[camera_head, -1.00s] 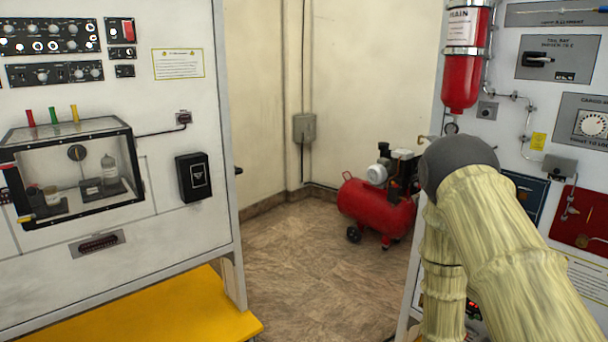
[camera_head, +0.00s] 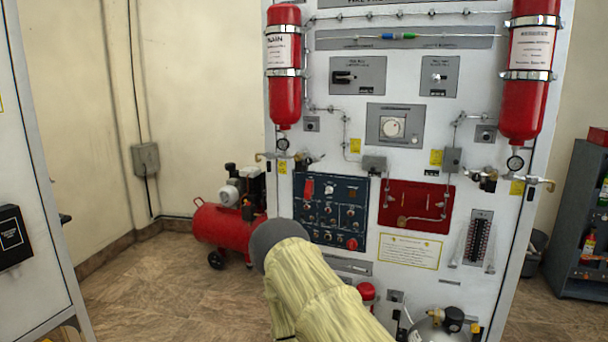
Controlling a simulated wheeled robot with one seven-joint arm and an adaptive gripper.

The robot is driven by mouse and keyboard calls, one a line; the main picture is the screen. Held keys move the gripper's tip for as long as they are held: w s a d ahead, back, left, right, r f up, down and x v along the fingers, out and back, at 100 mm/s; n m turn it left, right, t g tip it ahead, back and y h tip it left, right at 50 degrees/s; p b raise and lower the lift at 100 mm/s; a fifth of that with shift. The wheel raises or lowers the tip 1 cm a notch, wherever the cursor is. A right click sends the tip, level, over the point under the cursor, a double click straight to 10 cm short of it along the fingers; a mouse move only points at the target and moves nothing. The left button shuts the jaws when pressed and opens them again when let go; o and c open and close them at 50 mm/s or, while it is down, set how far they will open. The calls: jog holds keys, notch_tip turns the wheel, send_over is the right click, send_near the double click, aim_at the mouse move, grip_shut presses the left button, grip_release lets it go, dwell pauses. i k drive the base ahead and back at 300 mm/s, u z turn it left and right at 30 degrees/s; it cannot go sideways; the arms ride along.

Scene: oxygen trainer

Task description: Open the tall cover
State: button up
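A fire-trainer panel faces me. A blue switch panel (camera_head: 346,196) sits at its lower left, and a small upright red cover (camera_head: 309,189) stands at its upper left. It looks like a switch guard, but I cannot tell if it is the tall cover or whether it is shut. A red round knob (camera_head: 352,244) is at the panel's lower right. My gripper is not in view.
Red cylinders (camera_head: 284,70) and (camera_head: 530,75) hang on both sides of the panel. A red compressor (camera_head: 224,226) stands on the floor at left. A dark shelf (camera_head: 572,220) is at right. Open floor (camera_head: 160,290) lies at left.

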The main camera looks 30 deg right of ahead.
aim_at(451, 155)
jog(key=z, duration=3.65)
jog(key=k, duration=1.15)
jog(key=u, duration=2)
jog(key=i, duration=0.5)
jog(key=z, duration=0.05)
